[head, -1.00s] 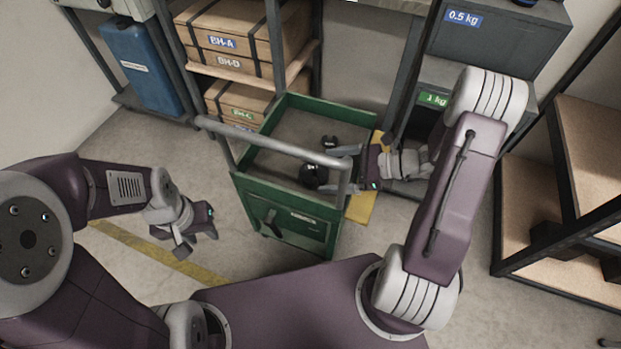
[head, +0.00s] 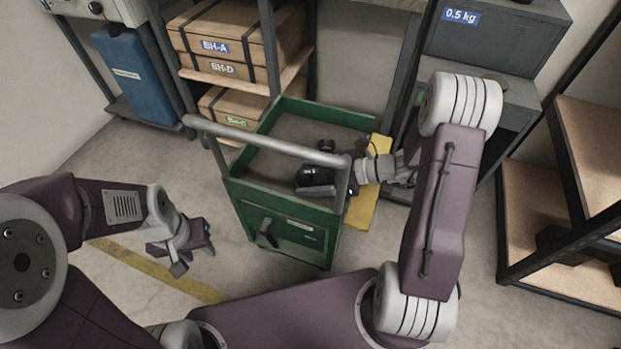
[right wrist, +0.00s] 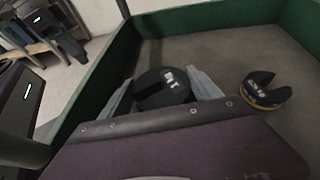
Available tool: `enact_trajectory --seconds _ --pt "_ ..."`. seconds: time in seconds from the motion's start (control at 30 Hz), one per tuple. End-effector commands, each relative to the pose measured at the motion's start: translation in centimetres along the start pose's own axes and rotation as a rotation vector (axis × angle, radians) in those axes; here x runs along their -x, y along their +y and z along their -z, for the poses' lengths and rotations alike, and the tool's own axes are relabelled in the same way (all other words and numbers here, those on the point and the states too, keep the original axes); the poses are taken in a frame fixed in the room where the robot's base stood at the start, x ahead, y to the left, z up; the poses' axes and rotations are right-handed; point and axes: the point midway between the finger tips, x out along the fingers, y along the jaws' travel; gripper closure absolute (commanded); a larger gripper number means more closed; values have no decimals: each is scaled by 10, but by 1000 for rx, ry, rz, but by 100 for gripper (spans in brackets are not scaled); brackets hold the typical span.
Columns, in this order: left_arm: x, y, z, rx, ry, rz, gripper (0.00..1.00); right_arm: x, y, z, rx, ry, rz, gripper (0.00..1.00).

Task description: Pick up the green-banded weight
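A black slotted weight (right wrist: 165,88) with pale lettering lies in the green cart's tray (head: 283,125). It also shows in the head view (head: 308,176), partly covered by my right gripper. No green band shows on its visible side. My right gripper (right wrist: 163,95) has one finger on each side of this weight; I see no clear squeeze on it. A smaller black weight with a yellow band (right wrist: 265,91) lies to the right in the wrist view, apart from the gripper. My left gripper (head: 192,252) is open and empty, left of the cart.
The cart's grey handle (head: 265,143) crosses above the tray's near side. A shelf with wooden boxes (head: 222,45) stands behind. A grey cabinet marked 0.5 kg (head: 500,40) is at the back right. A wooden rack (head: 590,140) stands at the right. The tray's far part is clear.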

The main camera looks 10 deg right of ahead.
Motion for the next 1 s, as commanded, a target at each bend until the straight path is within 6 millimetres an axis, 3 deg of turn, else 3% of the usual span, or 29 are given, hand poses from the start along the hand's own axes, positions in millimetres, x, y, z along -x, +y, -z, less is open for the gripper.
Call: enact_trajectory --seconds 0.03,0.07,0.37,0.77,1.0 --pt "0 0 0 0 0 0 64 0 0 0 0 0 0 94" --pt "0 0 0 0 0 0 64 0 0 0 0 0 0 100" --pt "4 0 0 0 0 0 64 2 0 -4 2 -2 1 100" --pt "40 1 4 0 0 0 64 18 0 -44 3 -3 1 100" --pt "61 1 6 0 0 0 64 55 -6 -49 0 -3 4 100"
